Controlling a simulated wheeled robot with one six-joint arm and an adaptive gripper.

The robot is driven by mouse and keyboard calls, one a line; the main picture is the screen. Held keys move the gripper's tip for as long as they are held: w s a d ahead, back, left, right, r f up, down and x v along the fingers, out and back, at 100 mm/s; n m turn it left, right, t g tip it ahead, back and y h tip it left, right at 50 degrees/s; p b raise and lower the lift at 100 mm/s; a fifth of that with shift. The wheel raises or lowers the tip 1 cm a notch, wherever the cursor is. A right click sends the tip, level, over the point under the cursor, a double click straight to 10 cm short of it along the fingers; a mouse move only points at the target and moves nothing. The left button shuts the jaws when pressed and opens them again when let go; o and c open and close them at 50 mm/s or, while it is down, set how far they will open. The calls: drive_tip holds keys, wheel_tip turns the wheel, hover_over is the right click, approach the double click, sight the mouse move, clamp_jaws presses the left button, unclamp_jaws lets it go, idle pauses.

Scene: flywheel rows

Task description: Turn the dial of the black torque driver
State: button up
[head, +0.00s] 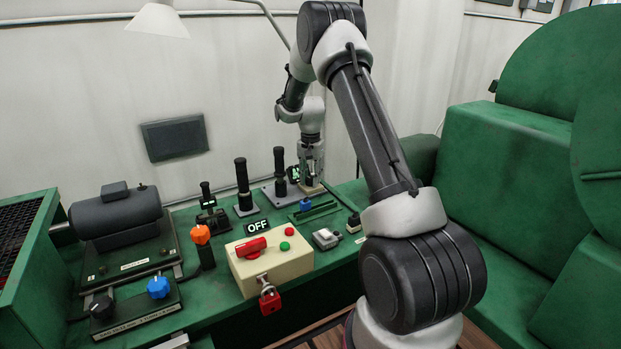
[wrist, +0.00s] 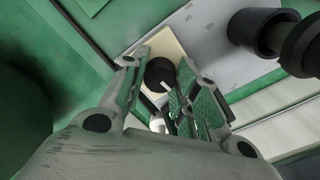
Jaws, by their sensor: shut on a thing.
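A black round dial (wrist: 160,74) with a white pointer mark shows between my fingers in the wrist view. It sits on a cream block (wrist: 176,49), which also shows at the far right of the bench in the head view (head: 312,189). My gripper (wrist: 157,90) points down there, its two fingers on either side of the dial and shut on it. In the head view my gripper (head: 312,178) hides the dial. A black upright handle (head: 280,165) stands just left of it on a grey plate. I cannot tell which part is the torque driver's body.
Another black upright handle (head: 243,180) and a small black lever (head: 207,200) stand further left. In front are a cream box (head: 250,275) with a red switch, an orange knob (head: 201,234) and a blue knob (head: 158,287). Large green machinery (head: 505,180) stands at right.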

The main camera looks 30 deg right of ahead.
sight(310, 178)
drive_tip(key=shift+m, duration=0.6)
drive_tip(key=o, duration=1)
drive_tip(key=shift+o, duration=0.2)
wheel_tip(310, 178, up, 12)
idle(0.3)
